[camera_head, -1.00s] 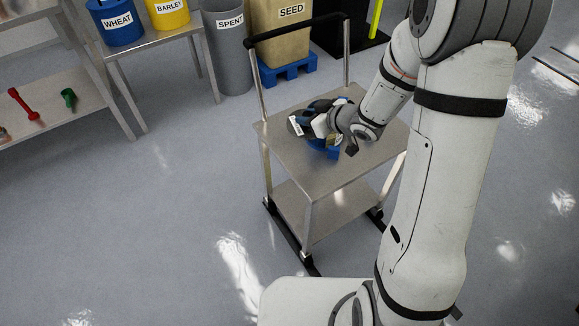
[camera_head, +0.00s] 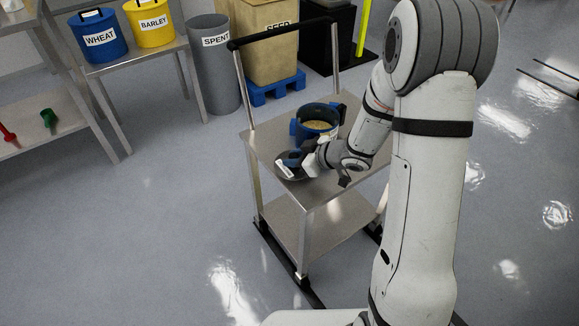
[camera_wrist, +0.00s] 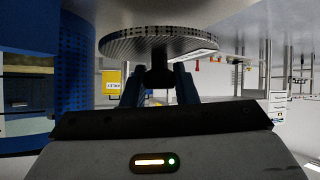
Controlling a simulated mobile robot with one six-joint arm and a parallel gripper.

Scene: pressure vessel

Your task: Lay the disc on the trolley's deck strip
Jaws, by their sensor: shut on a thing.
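A round metal disc (camera_wrist: 160,38) with a ridged rim and a dark knob shows in the wrist view, which is upside down. My gripper (camera_wrist: 158,85) is shut on that knob with its blue fingers. In the head view my gripper (camera_head: 308,160) is low over the front left part of the trolley's deck (camera_head: 265,147), and the disc (camera_head: 298,176) is partly hidden under it. The disc is close to the deck; I cannot tell whether it touches. A pale strip (camera_wrist: 192,57) lies beside the disc in the wrist view.
An open blue pot (camera_head: 318,118) with tan contents stands on the deck behind my gripper; its wall fills the wrist view's left. The trolley's handle (camera_head: 282,32) rises at the back. Wheat (camera_head: 98,38) and barley (camera_head: 152,22) buckets stand on a table at upper left.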

